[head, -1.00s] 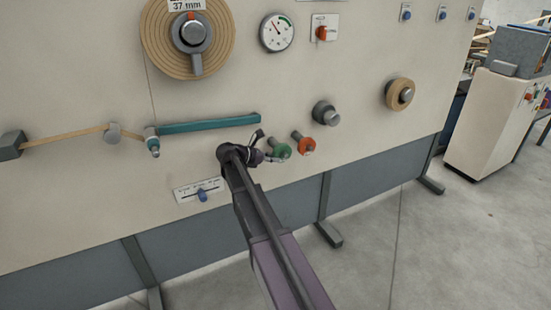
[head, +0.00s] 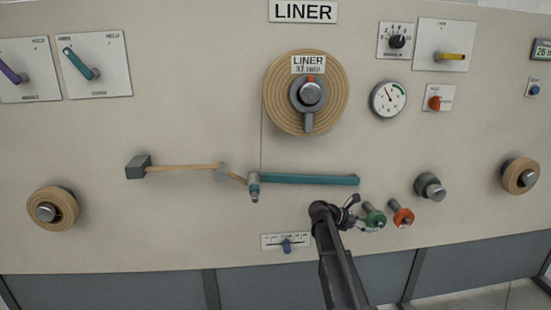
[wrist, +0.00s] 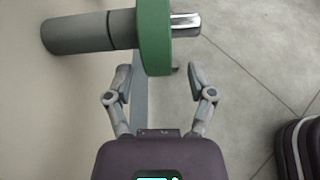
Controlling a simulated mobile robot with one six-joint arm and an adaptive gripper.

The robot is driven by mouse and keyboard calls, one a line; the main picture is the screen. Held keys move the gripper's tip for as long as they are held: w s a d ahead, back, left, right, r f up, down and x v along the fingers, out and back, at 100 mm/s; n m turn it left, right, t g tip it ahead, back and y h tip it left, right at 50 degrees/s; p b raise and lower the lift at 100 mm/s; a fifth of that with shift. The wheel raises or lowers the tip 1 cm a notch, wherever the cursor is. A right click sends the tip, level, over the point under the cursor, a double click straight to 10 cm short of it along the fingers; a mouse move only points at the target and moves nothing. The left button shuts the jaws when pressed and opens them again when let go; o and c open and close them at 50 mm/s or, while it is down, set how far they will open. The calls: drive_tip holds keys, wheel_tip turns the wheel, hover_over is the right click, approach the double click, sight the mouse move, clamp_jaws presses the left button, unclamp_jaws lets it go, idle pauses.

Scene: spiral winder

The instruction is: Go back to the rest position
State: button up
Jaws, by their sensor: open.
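My gripper (wrist: 160,72) is open and empty in the wrist view, its two fingers spread apart. A green knob (wrist: 154,35) on a grey shaft crosses the top of that view, by the fingertips; I cannot tell whether they touch it. In the head view my gripper (head: 364,214) is small, at the end of my dark arm, close beside the green knob (head: 375,218) low on the panel. The arm rises from the bottom edge, right of centre. Finger detail is too small to tell there.
The beige machine panel (head: 200,120) fills the head view. Near my gripper, an orange knob (head: 402,216), a grey knob (head: 430,187), a teal bar (head: 310,180) and a blue slider (head: 287,245) stick out. The liner roll (head: 275,92) is above. Grey floor (wrist: 245,90) shows right in the wrist view.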

drive_tip(key=s+a+f+m+y, duration=0.4)
drive_tip(key=s+a+m, duration=0.25)
drive_tip(key=s, duration=0.25)
drive_tip(key=s+a+f+m+y, duration=0.4)
drive_tip(key=s+a+m+y, duration=0.1)
drive_tip(key=s+a, duration=0.25)
drive_tip(key=s+a+f+m+y, duration=0.4)
drive_tip(key=s+a+m, duration=0.25)
drive_tip(key=s, duration=0.35)
wheel_tip(320, 180, up, 37)
drive_tip(key=p, duration=3.6)
drive_tip(key=shift+w+a, duration=0.15)
drive_tip(key=shift+a, duration=0.3)
